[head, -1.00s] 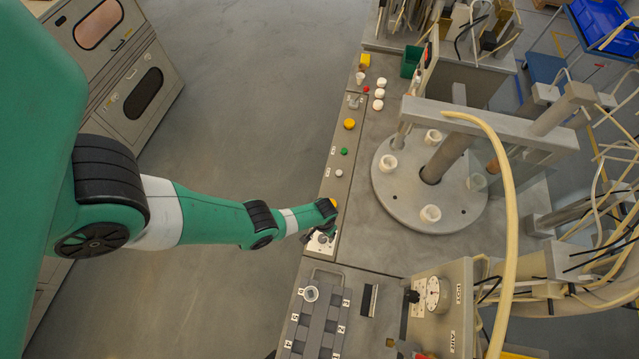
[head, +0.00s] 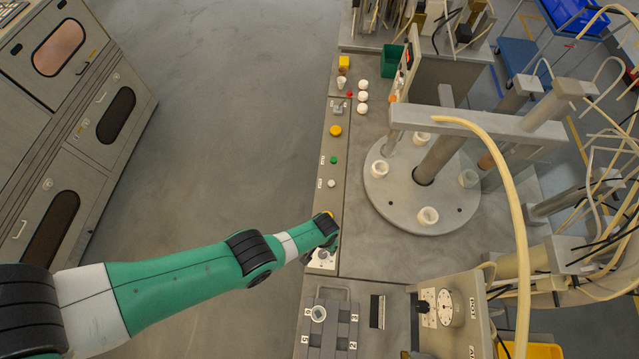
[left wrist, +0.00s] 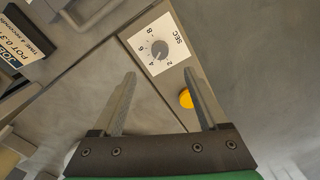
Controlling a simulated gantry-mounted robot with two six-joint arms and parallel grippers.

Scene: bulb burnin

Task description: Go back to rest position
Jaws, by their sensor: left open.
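My left arm comes in from the left in the head view, and its gripper (head: 322,258) is over the front control panel, mostly hidden by the wrist. In the left wrist view my left gripper (left wrist: 160,76) is open, with nothing between its fingers. A white dial plate (left wrist: 159,42) with a grey knob and "SEC" marking lies beyond the fingertips. A yellow button (left wrist: 186,98) shows beside the right finger. I cannot tell whether the fingers touch the panel. My right gripper is not in view.
A round turntable (head: 425,190) with white cups stands right of the panel. A grey numbered rack (head: 328,325) is at the bottom. White bulbs (head: 362,96) stand farther up, near a green bin (head: 391,60). Open floor (head: 225,130) lies left of the bench.

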